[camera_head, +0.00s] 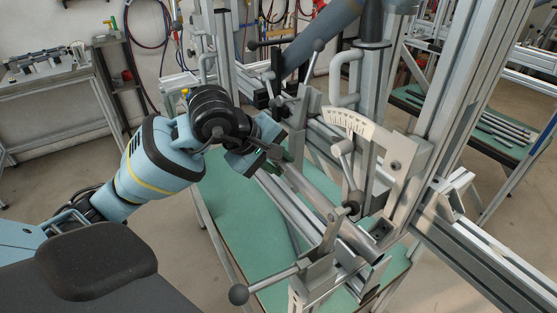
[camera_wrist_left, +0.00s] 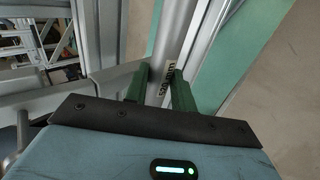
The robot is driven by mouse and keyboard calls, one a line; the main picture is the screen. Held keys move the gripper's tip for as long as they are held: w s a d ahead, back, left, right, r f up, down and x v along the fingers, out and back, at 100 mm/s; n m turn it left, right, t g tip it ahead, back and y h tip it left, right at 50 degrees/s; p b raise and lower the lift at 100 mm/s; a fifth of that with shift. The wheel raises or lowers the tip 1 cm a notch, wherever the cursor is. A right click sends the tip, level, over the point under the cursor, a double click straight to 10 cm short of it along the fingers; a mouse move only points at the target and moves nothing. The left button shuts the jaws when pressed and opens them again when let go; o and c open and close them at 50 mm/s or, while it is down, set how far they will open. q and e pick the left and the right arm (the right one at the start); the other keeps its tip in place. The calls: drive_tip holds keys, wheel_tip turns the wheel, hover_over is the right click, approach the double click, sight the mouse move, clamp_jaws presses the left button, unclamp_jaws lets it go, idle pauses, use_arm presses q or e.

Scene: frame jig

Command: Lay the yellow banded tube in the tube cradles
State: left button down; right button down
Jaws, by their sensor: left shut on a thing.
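My left gripper (camera_head: 276,158) is over the jig in the head view. Its two green fingers (camera_wrist_left: 160,90) are shut on a grey metal tube (camera_wrist_left: 180,35) in the left wrist view. In the head view the tube (camera_head: 308,188) slants down to the right from the fingers, among the jig parts. A metal clamp-like holder (camera_head: 320,270) stands near its lower end. I cannot tell whether the tube touches a cradle. My right gripper is not seen.
Aluminium jig posts (camera_head: 470,85), a graduated angle plate (camera_head: 352,122) and ball-ended clamp levers (camera_head: 239,294) crowd the right side. A green table top (camera_head: 228,205) lies below. A side bench (camera_head: 45,77) stands far left, with open floor before it.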

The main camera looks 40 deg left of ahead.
use_arm(q)
drive_tip(key=shift+f, duration=0.1)
drive_tip(key=c, duration=1.1)
unclamp_jaws()
drive_tip(key=shift+f, duration=0.1)
drive_tip(key=shift+v, duration=4)
